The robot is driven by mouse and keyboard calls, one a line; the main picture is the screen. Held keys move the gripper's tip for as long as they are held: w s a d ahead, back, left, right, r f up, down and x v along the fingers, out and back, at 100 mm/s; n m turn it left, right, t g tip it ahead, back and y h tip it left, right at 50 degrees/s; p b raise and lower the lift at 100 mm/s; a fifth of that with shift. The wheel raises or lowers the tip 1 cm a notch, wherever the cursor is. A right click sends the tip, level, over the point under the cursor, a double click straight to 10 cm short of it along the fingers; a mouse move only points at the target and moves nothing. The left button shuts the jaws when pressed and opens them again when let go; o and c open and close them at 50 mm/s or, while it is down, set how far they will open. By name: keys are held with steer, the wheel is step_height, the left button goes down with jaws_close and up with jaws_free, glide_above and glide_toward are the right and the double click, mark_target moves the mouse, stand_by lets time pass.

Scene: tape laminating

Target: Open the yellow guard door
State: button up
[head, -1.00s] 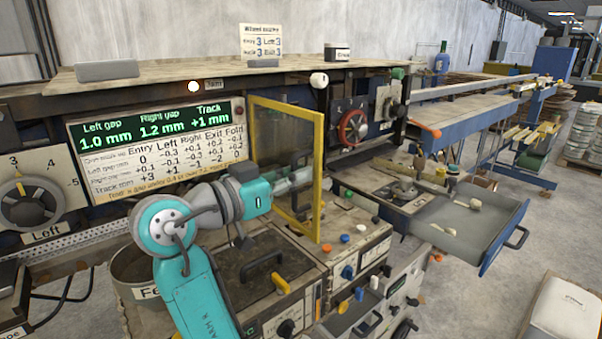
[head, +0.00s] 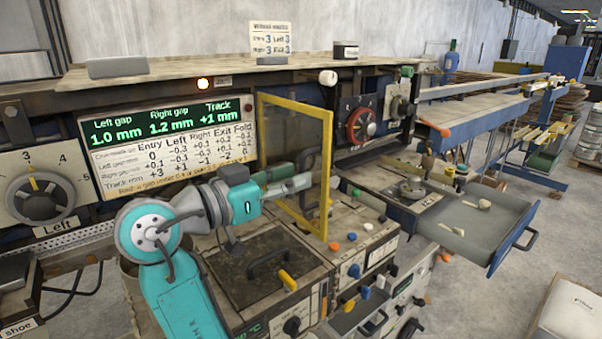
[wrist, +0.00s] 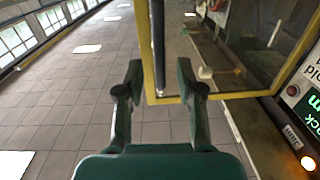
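The yellow guard door (head: 328,178) is a yellow frame around a clear, see-through pane. It stands in front of the machine, right of the green gap display. In the wrist view the door's yellow frame (wrist: 228,95) crosses ahead of my fingers, with a dark vertical bar (wrist: 158,45) beside its upright.
A red handwheel (head: 361,125) is right of the door. Below it is a worktop with a black handle (head: 268,262) and several coloured knobs. An open grey drawer (head: 465,232) juts out at right.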

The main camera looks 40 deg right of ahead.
steer(key=a, duration=0.9)
steer(key=shift+s, duration=0.3)
